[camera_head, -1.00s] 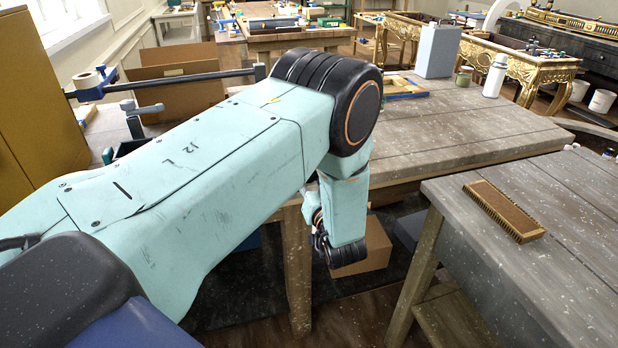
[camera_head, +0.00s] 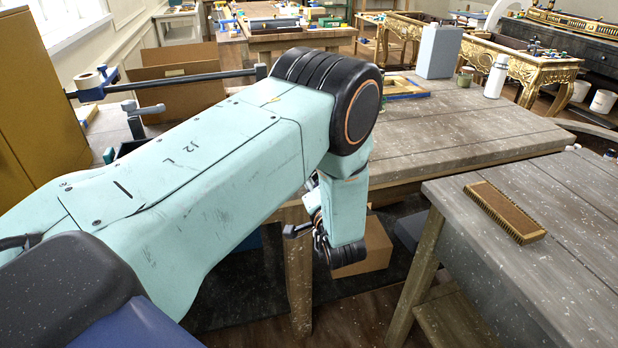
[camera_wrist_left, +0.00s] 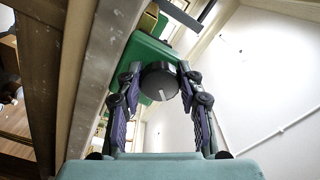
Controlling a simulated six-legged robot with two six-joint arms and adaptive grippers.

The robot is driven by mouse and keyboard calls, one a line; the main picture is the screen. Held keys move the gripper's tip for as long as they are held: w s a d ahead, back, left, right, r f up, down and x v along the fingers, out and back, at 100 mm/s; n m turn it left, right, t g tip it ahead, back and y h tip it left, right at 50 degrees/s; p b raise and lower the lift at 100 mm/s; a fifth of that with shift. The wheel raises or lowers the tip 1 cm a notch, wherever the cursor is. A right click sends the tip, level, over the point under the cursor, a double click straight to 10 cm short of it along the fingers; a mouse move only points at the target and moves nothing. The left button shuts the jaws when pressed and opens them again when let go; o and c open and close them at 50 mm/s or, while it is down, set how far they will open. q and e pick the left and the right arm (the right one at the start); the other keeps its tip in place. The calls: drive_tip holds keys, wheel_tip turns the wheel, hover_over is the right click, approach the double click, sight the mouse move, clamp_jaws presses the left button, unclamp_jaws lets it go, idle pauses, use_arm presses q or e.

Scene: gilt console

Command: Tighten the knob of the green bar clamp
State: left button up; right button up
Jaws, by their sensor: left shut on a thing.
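In the left wrist view, the round black knob (camera_wrist_left: 159,88) with a pale line mark on its face sits between the two fingers of my left gripper (camera_wrist_left: 158,76). The fingers are shut on the knob from both sides. The green bar clamp (camera_wrist_left: 150,50) shows behind the knob, against a long beam or table edge. In the head view, my left arm comes in from the left and bends down past the wooden table; its gripper fingers, the knob and the clamp cannot be made out there. My right gripper is in neither view.
A worn wooden table (camera_head: 450,125) stands behind my arm. Another table (camera_head: 560,215) at the right bears a brown brush (camera_head: 503,210). A cardboard box (camera_head: 372,245) lies below. A grey container (camera_head: 438,52) and a white bottle (camera_head: 495,77) stand at the far table edge.

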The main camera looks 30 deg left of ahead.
use_arm(q)
drive_tip(key=shift+m, duration=0.9)
drive_tip(key=shift+f, duration=0.1)
drive_tip(key=o, duration=1.2)
drive_tip(key=v, duration=0.7)
drive_tip(key=shift+s+d, duration=0.15)
drive_tip(key=shift+s, duration=0.05)
